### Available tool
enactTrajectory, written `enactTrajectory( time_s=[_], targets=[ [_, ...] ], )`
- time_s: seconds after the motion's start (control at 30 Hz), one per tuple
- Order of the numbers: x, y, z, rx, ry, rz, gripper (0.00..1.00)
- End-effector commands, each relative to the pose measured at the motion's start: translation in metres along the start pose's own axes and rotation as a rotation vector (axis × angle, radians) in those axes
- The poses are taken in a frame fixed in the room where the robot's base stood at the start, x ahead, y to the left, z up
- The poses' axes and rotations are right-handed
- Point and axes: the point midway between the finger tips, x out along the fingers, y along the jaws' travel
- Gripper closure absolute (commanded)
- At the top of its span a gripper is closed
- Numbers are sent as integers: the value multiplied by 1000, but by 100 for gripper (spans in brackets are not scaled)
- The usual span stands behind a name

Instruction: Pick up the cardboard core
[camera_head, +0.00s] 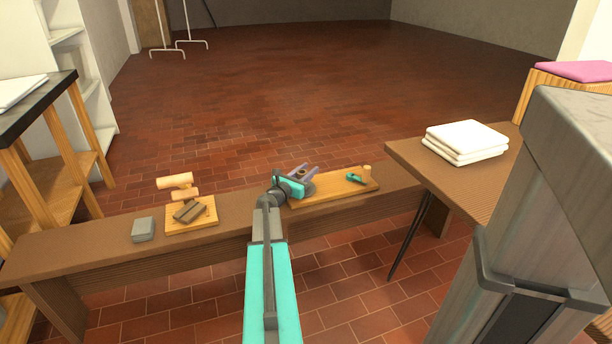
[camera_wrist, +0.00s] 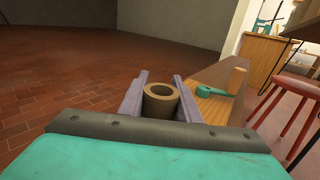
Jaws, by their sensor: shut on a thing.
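The cardboard core is a short brown tube with an open top. In the wrist view the core (camera_wrist: 160,100) stands upright between the two purple-grey fingers of my gripper (camera_wrist: 161,98), which is shut on it. In the head view my gripper (camera_head: 303,174) is over the left end of a wooden board on the bench, and the core (camera_head: 302,172) is mostly hidden by the fingers. I cannot tell whether the core's base touches the board.
On the board (camera_head: 335,190) lie a teal tool (camera_head: 355,178) and a small wooden cylinder (camera_head: 367,170). Left on the bench (camera_head: 100,236) are a grey block (camera_head: 143,229) and a wooden stand (camera_head: 190,215) with brown pieces. A table with folded white towels (camera_head: 466,140) stands right.

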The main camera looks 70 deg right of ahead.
Motion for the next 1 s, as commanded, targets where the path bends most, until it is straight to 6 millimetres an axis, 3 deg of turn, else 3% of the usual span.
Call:
enactTrajectory(
  time_s=[0.5,0.7,1.0],
  targets=[
    [0,0,77,1,-1,0,91],
    [0,0,89,0,0,0,91],
    [0,0,90,0,0,0,91]
  ],
)
